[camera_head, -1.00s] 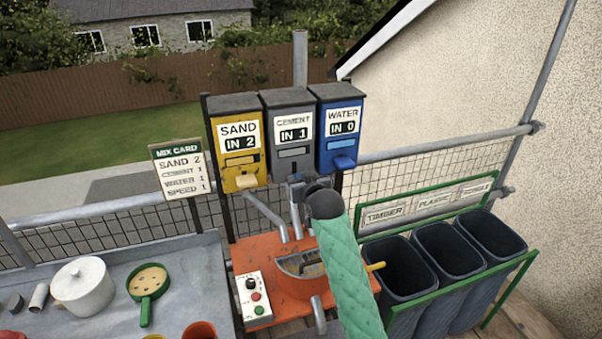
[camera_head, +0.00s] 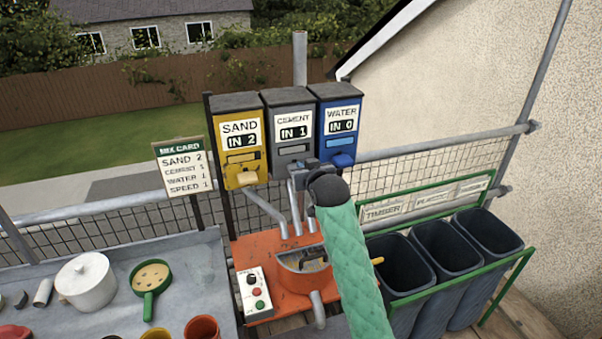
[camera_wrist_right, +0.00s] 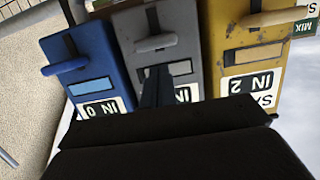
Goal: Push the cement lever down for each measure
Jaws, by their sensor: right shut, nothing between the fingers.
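The grey cement dispenser (camera_head: 290,113) stands between the yellow sand dispenser (camera_head: 238,115) and the blue water dispenser (camera_head: 337,108). Its display reads IN 1; sand reads IN 2 and water IN 0. My right gripper (camera_head: 303,171) is shut and empty, at the lower front of the cement dispenser. It hides the cement lever in the head view. In the right wrist view the grey cement lever (camera_wrist_right: 153,42) shows beyond the shut fingertips (camera_wrist_right: 160,82), and the fingers overlap the dispenser's slot. I cannot tell whether they touch the dispenser. My left gripper is not in view.
An orange mixer (camera_head: 300,285) with a control box (camera_head: 253,292) sits below the dispensers. The mix card (camera_head: 183,172) reads sand 2, cement 1, water 1, speed 1. Dark bins (camera_head: 446,262) stand at right; a grey worktop (camera_head: 110,270) with pots is at left.

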